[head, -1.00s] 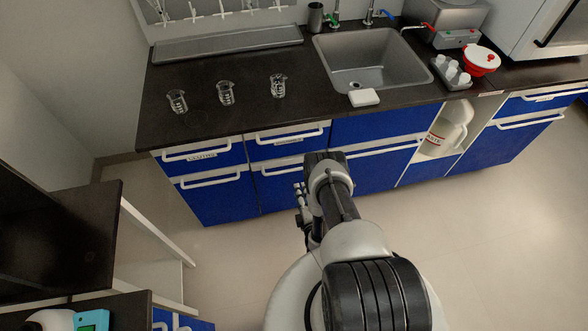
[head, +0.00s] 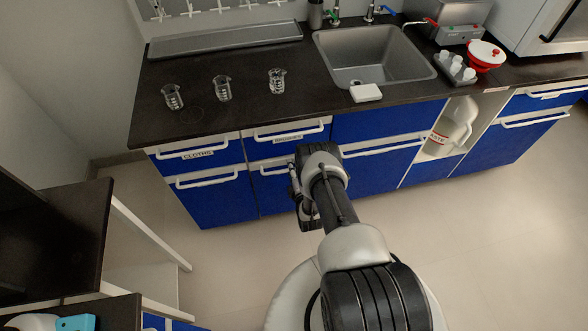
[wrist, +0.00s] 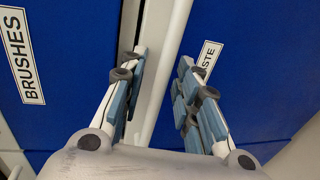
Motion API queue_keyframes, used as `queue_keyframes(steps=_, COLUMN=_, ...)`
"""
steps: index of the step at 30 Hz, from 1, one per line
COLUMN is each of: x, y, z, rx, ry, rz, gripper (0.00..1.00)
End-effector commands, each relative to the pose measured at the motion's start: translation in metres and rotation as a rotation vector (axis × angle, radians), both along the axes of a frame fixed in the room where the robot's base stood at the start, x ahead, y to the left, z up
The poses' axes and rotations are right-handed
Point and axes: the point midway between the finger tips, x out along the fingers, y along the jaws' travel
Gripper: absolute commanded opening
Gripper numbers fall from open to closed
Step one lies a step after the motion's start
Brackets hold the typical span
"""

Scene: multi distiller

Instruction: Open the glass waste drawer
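The blue drawer front (wrist: 245,65) with a partly hidden label ending in "STE" (wrist: 208,57) fills the right of the wrist view. A white bar handle (wrist: 163,75) runs up the picture between my fingers; I cannot tell how deep it sits between them. My gripper (wrist: 160,75) is open, with a finger on each side of the bar, and holds nothing. In the head view my gripper (head: 298,190) is in front of the lower drawer (head: 273,193) of the second column, partly hidden by my wrist.
A blue front labelled "BRUSHES" (wrist: 27,57) lies left of the bar in the wrist view. A drawer labelled "CLOTHS" (head: 198,157) is to the left. Beakers (head: 223,88) and a sink (head: 375,55) are on the counter above. The floor in front is clear.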

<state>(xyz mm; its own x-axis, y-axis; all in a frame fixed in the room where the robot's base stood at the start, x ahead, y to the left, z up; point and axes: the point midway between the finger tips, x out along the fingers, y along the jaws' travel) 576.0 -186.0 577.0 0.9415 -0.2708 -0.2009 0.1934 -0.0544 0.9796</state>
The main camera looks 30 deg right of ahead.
Motion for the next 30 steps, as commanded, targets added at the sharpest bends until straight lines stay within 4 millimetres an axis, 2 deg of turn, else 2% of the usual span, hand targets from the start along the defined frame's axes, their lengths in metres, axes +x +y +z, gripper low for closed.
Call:
queue_keyframes(steps=2, x=-0.0001, y=0.0, z=0.0001, rx=0.0, ry=0.0, rz=0.0, gripper=0.28)
queue_keyframes(steps=14, x=-0.0004, y=0.0, z=0.0, rx=0.0, ry=0.0, rz=0.0, gripper=0.01)
queue_keyframes(steps=30, x=-0.0005, y=0.0, z=0.0, rx=0.0, ry=0.0, rz=0.0, gripper=0.0)
